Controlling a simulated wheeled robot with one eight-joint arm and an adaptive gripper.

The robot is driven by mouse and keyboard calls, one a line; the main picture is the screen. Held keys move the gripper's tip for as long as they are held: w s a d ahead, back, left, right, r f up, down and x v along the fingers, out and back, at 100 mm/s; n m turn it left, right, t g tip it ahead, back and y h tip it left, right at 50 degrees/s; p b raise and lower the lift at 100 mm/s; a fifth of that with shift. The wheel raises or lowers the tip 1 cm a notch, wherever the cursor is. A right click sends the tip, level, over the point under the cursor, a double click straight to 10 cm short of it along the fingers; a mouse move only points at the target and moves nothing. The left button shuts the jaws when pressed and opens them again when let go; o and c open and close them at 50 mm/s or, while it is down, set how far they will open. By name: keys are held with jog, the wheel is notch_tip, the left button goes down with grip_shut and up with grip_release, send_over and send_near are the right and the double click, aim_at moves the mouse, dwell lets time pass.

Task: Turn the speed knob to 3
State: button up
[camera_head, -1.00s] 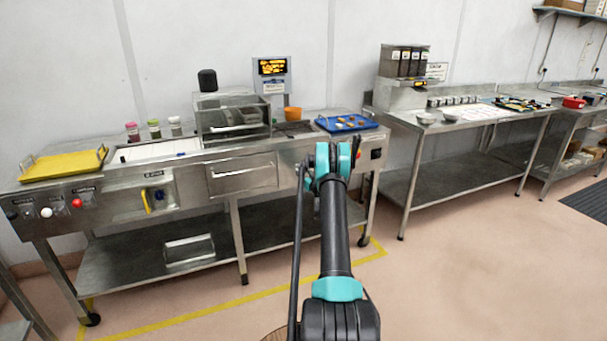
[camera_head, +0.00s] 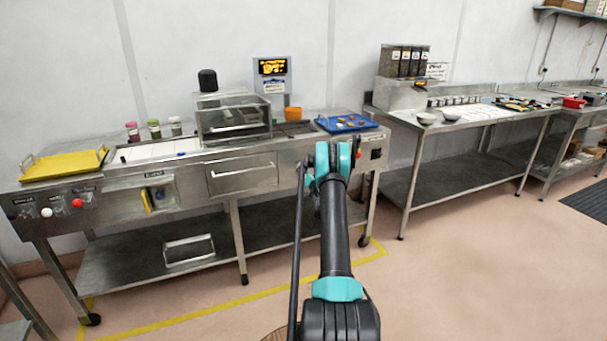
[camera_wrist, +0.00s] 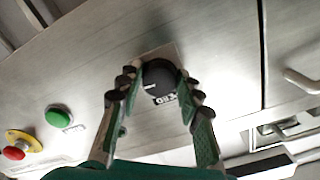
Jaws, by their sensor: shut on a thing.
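The speed knob (camera_wrist: 160,78) is a dark round knob on the steel front panel (camera_wrist: 215,65), in the wrist view. A small label with partly readable marks sits beside it. My gripper (camera_wrist: 160,90) has one finger on each side of the knob and is shut on it. I cannot read which number the knob points to. In the head view my arm hides the knob and the gripper's fingertips.
A green button (camera_wrist: 58,116) and a red button (camera_wrist: 13,153) on a yellow surround are on the same panel. A blue tray (camera_head: 346,123) and a lit display (camera_head: 272,67) are above. A second steel table (camera_head: 465,120) stands at right.

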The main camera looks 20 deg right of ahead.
jog(key=m, duration=0.4)
jog(key=shift+m, duration=0.3)
dwell(0.3)
jog(key=o, duration=1.2)
jog(key=shift+c, duration=0.2)
jog(key=s, duration=1.2)
jog(key=shift+d, duration=0.15)
jog(key=shift+r, duration=0.1)
